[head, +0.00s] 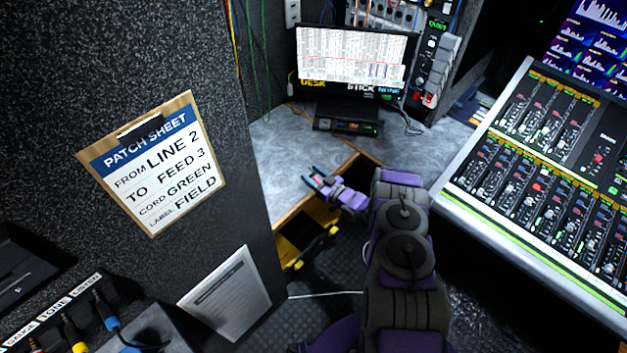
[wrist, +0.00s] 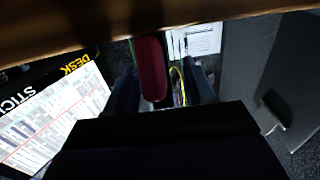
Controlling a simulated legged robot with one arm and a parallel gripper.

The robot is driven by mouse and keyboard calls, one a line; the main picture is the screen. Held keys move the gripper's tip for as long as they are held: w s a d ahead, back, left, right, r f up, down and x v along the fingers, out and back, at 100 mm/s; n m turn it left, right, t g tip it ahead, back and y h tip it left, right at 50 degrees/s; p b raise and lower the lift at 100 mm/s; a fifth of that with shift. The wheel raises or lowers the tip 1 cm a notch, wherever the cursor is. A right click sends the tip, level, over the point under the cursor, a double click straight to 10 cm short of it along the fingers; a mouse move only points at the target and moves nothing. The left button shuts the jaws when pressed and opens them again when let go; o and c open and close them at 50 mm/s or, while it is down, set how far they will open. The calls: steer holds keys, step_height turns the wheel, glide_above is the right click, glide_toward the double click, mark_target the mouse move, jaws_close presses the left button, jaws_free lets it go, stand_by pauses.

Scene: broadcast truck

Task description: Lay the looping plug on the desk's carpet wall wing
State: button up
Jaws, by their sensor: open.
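My gripper (head: 318,180) is open over the grey desk (head: 285,150), near its wooden front edge. In the wrist view my gripper (wrist: 163,85) has a dark red rounded piece (wrist: 150,65) and a thin yellow loop (wrist: 178,82) showing between its fingers. I cannot tell whether these lie between the fingers or beyond them, nor whether either is the looping plug. The dark carpet wall wing (head: 130,65) stands at the left of the head view, with a patch sheet clipboard (head: 157,165) on it.
A screen (head: 350,58) stands at the back of the desk. A mixing console (head: 540,150) fills the right. A yellow drawer (head: 300,235) is below the desk edge. Blue (head: 106,312) and yellow (head: 74,335) plugs are at the lower left, near a white sheet (head: 228,295).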

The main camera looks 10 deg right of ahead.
jaws_close()
stand_by(0.4)
steer(key=shift+r, duration=0.1)
steer(key=shift+d+r, duration=0.1)
steer(key=shift+r, duration=0.45)
step_height(320, 180, up, 2)
steer(key=shift+r+p, duration=0.2)
steer(key=shift+p, duration=0.45)
steer(key=s+d+r+p, duration=0.1)
steer(key=s+d+p, duration=0.2)
steer(key=s, duration=1.2)
steer(key=shift+d+r, duration=0.15)
steer(key=shift+d, duration=0.85)
